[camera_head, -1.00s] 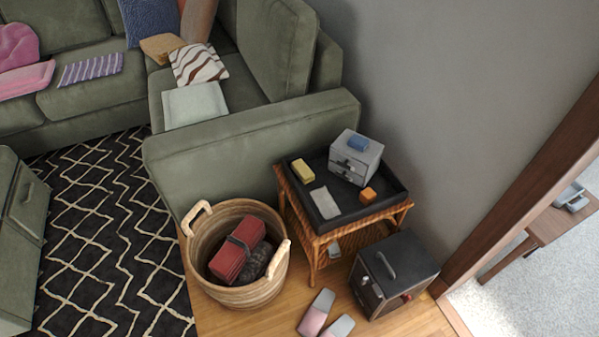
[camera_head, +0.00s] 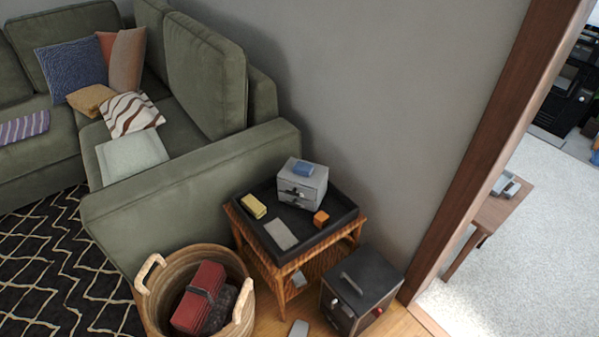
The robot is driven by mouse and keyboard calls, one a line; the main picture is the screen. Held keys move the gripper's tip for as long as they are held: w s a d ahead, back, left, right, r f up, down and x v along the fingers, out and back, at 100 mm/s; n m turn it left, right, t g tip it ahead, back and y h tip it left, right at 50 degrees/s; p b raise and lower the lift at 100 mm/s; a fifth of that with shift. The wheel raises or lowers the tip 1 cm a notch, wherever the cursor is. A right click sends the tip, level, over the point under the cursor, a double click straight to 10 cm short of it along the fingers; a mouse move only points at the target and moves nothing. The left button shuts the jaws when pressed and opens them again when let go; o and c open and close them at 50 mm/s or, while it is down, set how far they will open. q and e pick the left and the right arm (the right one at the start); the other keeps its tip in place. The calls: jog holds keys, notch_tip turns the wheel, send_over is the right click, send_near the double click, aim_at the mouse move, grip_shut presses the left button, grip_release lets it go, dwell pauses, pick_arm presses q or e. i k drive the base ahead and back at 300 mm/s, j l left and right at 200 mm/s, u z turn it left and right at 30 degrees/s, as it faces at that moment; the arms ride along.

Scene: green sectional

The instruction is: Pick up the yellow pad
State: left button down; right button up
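The yellow pad (camera_head: 253,206) is a small block lying in the black tray (camera_head: 345,221) on top of a wicker side table (camera_head: 287,290). It is near the tray's left side. A grey flat piece (camera_head: 281,234) lies just in front of it. A small grey drawer box (camera_head: 302,186) with a blue block (camera_head: 303,170) on top stands behind and to the right. An orange cube (camera_head: 321,218) sits at the right. Neither of my grippers shows in the head view.
A wicker basket (camera_head: 151,304) with a dark red bundle (camera_head: 198,298) stands left of the table. A black box (camera_head: 362,284) with a handle stands on the floor at the right. The green sofa (camera_head: 190,196) is behind and left; a wall and wooden door frame (camera_head: 490,160) are right.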

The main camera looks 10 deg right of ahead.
aim_at(255, 207)
jog(key=i+j+z, duration=0.1)
jog(key=j, duration=1.05)
jog(key=j+z, duration=0.1)
jog(key=j, duration=1)
